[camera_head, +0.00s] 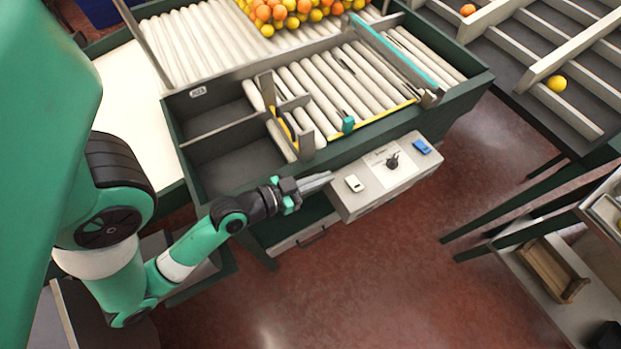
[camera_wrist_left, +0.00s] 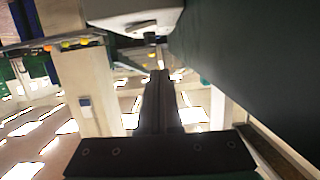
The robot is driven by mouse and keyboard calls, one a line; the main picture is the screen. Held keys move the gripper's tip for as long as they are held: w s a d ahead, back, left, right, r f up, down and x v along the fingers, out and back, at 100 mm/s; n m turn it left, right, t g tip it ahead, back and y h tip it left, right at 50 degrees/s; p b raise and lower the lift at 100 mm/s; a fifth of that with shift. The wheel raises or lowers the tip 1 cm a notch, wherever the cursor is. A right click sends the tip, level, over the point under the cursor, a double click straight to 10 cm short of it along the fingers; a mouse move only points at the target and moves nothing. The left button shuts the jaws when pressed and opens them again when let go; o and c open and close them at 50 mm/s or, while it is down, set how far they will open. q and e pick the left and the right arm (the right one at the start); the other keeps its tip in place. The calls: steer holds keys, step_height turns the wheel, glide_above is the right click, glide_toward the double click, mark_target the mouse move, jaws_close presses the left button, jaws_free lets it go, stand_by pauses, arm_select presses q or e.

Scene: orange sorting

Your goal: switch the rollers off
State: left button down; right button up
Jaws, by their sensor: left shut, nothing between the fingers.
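The roller bed (camera_head: 335,88) runs across the green sorting table. A pale control box (camera_head: 375,190) is fixed to the table's front side. It carries a white rocker switch (camera_head: 354,183) at its left, a black knob (camera_head: 392,161) in the middle and a blue rocker switch (camera_head: 422,146) at its right. My left gripper (camera_head: 328,177) is shut and empty, its tips just left of the box near the white switch. Whether they touch the box I cannot tell. The shut fingers (camera_wrist_left: 160,76) also show in the left wrist view. My right gripper is out of view.
Oranges and lemons (camera_head: 290,12) lie at the back of the rollers. Two empty dark bins (camera_head: 232,160) are left of the rollers. A drawer with a handle (camera_head: 312,237) is below my gripper. A sloped rack (camera_head: 540,70) stands at the right. Open floor (camera_head: 400,280) lies in front.

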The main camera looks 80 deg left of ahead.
arm_select(q)
steer(key=v, duration=0.3)
steer(key=shift+r+b, duration=0.1)
steer(key=shift+b, duration=0.3)
